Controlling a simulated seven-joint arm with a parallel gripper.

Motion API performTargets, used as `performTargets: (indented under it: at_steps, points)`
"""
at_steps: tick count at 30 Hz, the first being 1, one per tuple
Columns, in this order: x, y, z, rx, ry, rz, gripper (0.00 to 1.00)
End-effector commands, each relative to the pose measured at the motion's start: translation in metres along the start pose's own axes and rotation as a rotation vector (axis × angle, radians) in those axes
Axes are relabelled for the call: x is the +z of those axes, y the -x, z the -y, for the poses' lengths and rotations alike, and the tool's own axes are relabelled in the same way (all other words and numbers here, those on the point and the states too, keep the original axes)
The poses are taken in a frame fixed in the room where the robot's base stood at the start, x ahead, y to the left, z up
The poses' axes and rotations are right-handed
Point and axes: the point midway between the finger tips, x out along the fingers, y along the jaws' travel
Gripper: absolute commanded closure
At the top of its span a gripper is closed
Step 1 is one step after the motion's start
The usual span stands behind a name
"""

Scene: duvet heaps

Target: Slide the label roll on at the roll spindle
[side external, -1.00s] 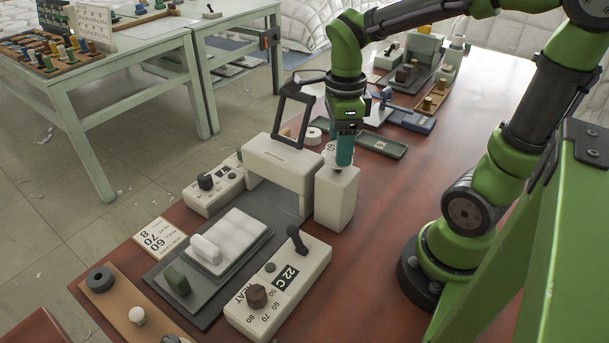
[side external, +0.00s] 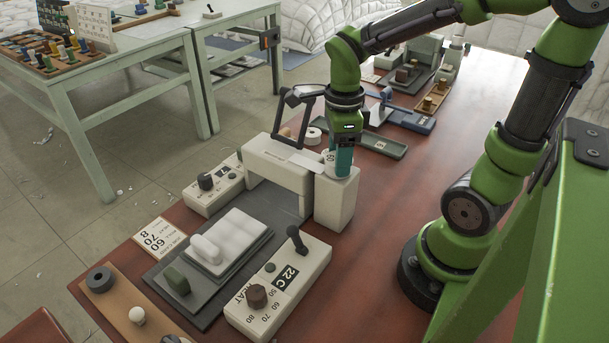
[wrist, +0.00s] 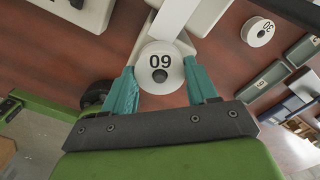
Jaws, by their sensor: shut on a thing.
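My gripper (wrist: 160,80) has its teal fingers on either side of a white label roll (wrist: 160,62) and is shut on it. The roll's flat face is marked 60 and faces the wrist camera. In the side external view my gripper (side external: 343,160) is low at the top of a white upright block (side external: 335,202), beside the white press-like machine (side external: 280,163). The roll (side external: 328,157) shows only partly there, beside the fingers. The spindle is hidden, so I cannot tell whether the roll is around it.
A second white roll (wrist: 258,31), marked 30, lies apart on the brown table; it also shows behind the machine (side external: 312,136). A dark raised handle frame (side external: 297,115) stands close left of my gripper. A grey-green tray (side external: 380,145) lies behind. The table right of the block is clear.

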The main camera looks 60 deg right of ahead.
Motion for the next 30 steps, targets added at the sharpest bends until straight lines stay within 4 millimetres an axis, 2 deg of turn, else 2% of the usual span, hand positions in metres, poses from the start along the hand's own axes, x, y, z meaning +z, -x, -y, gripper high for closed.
performTargets:
  at_steps: [1,2,7,15,19,23,30]
  points:
    - [0.000,-0.001,0.000,0.001,0.000,0.000,0.73]
    - [0.000,-0.001,0.000,0.000,0.000,0.000,0.38]
    - [0.000,-0.001,0.000,0.000,0.000,0.000,0.13]
    - [0.000,0.000,0.000,0.000,0.000,0.000,0.13]
    - [0.000,0.008,0.001,-0.003,0.000,0.001,0.13]
    - [0.001,0.030,0.001,-0.005,-0.001,0.005,0.13]
    - [0.000,0.089,0.001,-0.005,-0.001,0.004,0.13]
